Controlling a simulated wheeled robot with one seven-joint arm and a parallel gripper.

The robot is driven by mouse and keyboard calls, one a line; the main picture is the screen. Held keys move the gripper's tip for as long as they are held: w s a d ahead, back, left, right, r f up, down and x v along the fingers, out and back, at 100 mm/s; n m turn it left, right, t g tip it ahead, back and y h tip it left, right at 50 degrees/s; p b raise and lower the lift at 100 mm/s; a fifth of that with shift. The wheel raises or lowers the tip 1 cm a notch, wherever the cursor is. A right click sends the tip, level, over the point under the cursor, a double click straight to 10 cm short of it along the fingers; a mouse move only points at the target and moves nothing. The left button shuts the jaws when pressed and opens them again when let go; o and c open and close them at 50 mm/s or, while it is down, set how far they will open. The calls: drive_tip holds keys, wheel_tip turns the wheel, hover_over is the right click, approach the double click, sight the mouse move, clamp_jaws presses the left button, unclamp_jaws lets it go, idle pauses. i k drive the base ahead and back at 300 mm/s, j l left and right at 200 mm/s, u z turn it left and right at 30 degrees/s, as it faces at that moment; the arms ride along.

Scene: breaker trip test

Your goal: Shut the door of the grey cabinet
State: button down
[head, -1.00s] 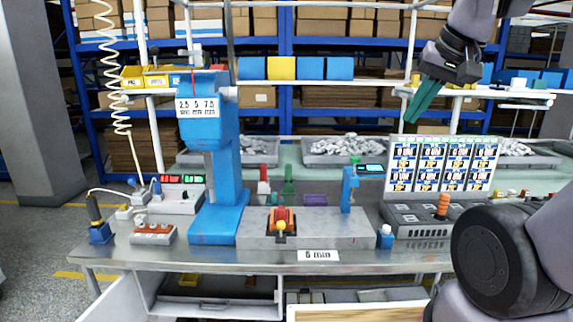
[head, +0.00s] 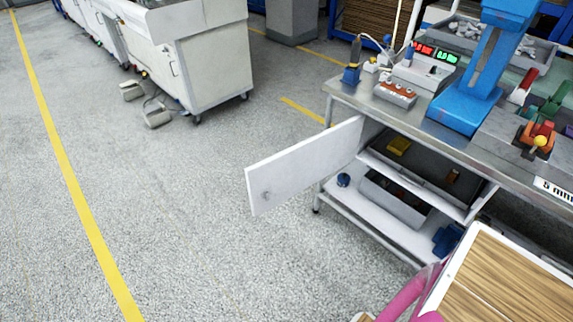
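The cabinet door (head: 305,168) is a flat, pale grey-white panel, standing wide open at the left end of the workbench. Its right edge meets the cabinet under the bench top, and its free edge points left over the floor. A small round knob (head: 266,195) shows near the free edge. The open cabinet (head: 415,165) shows a shelf with a yellow item (head: 398,146) and, below it, a grey bin (head: 385,198). A blue round item (head: 343,180) sits on the lower board. My gripper is not in view now.
A wood-topped piece with a white edge (head: 450,270) and a pink tube (head: 402,298) stand at the bottom right. A pale wheeled bench (head: 208,70) stands at the back left. The speckled floor (head: 200,240) left of the door is clear.

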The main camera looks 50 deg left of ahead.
sight(285, 174)
drive_tip(key=k+j+z, duration=0.15)
drive_tip(key=k+j, duration=0.55)
drive_tip(key=j, duration=0.25)
drive_tip(key=k+j+z, duration=0.15)
drive_tip(key=k+j, duration=0.55)
drive_tip(key=j, duration=0.2)
drive_tip(key=j+z, duration=0.1)
drive_tip(key=j, duration=0.7)
drive_tip(key=k+j, duration=0.1)
drive_tip(key=j, duration=0.7)
drive_tip(key=j+z, duration=0.15)
drive_tip(key=j, duration=0.65)
drive_tip(key=k+j, duration=0.1)
drive_tip(key=k+z, duration=0.05)
